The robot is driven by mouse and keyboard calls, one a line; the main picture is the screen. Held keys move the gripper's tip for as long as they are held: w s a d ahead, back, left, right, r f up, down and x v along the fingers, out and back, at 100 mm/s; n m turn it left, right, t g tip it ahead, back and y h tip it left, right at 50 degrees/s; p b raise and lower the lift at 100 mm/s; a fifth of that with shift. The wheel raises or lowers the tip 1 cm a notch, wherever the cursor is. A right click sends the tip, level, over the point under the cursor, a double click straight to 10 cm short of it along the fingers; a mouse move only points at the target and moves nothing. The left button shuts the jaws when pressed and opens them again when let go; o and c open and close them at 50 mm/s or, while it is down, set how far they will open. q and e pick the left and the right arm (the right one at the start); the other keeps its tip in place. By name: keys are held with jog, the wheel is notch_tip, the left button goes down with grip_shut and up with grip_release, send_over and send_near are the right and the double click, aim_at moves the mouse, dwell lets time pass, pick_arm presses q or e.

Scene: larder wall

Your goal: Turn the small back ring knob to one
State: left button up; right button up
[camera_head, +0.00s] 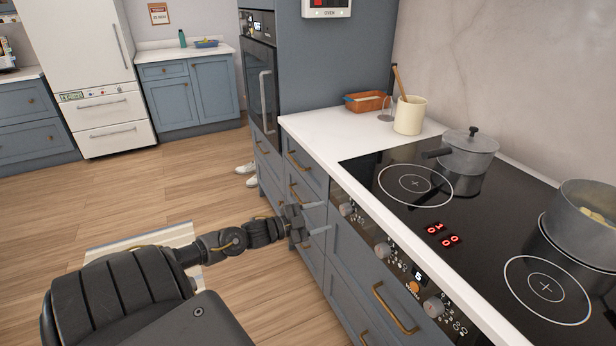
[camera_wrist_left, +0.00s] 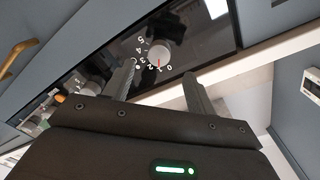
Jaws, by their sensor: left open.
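The control panel on the hob front carries several round knobs. The pale far-end knob (camera_head: 346,208) is nearest my left gripper (camera_head: 318,217). In the left wrist view this knob (camera_wrist_left: 158,52) shows a red mark on its lower edge, near the low numbers of a white scale; the exact number is hard to read. My left gripper (camera_wrist_left: 160,80) is open and empty, its fingers apart and short of the knob. Which ring each knob serves cannot be read. The hob display (camera_head: 443,235) shows red digits, 01 above 00. My right gripper is not in view.
More knobs (camera_head: 382,249) (camera_head: 433,306) sit along the panel. A lidded pot (camera_head: 468,152) and an open pot (camera_head: 585,222) stand on the black hob. Drawers with brass handles (camera_head: 395,310) lie below. The white counter (camera_head: 330,130) and floor at left have free room.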

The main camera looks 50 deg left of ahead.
pick_arm(q)
jog(key=shift+v, duration=2.2)
jog(key=shift+w, duration=0.1)
